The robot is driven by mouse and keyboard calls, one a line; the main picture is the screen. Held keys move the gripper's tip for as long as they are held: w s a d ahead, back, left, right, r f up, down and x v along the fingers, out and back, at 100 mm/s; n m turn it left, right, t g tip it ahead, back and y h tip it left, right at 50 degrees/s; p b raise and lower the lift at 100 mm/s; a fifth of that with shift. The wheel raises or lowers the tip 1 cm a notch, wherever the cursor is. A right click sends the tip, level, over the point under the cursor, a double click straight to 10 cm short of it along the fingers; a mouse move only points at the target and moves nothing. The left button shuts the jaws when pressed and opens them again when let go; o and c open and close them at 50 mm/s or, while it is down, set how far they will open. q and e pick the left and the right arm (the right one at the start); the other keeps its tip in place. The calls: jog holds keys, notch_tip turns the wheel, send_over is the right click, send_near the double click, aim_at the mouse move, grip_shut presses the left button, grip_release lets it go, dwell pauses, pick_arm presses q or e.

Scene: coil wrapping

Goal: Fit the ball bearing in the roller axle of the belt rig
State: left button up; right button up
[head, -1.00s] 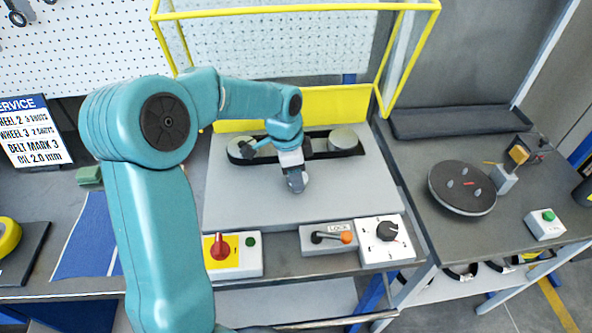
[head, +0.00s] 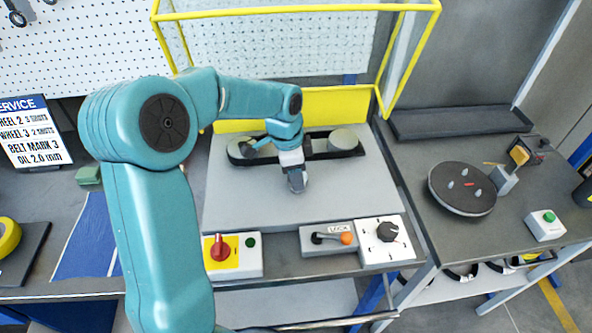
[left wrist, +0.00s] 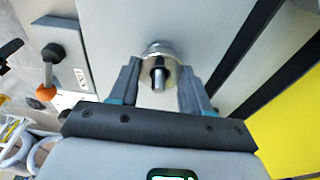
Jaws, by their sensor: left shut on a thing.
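The belt rig (head: 225,200) has a grey plate with a black belt (head: 300,158) around two rollers, a left one partly behind my arm and a right one (head: 343,139). My left gripper (head: 297,187) is low over the plate, in front of the belt. In the left wrist view my left gripper (left wrist: 157,80) has its fingers on both sides of the shiny ball bearing (left wrist: 153,49). A short grey axle pin (left wrist: 159,78) shows in the middle of the ring. I cannot tell how far the bearing sits down on it. My right gripper is not in view.
In front are a red switch (head: 220,248), a lock lever with orange knob (head: 345,238) and a black dial (head: 387,231). A yellow guard frame (head: 300,10) stands above and behind. A round black turntable (head: 455,202) and a green button (head: 548,216) are on the right.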

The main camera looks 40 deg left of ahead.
pick_arm(q)
jog(key=shift+s+d+r+p, duration=0.1)
jog(key=shift+r+p, duration=0.45)
jog(key=shift+r, duration=0.1)
jog(key=shift+r+p, duration=0.95)
jog(key=shift+r, duration=0.2)
jog(key=shift+f, duration=0.1)
jog(key=shift+f+b, duration=0.3)
jog(key=shift+b, duration=0.05)
dwell(0.4)
jog(key=shift+f, duration=0.3)
jog(key=shift+f+b, duration=1.15)
jog(key=shift+b, duration=0.05)
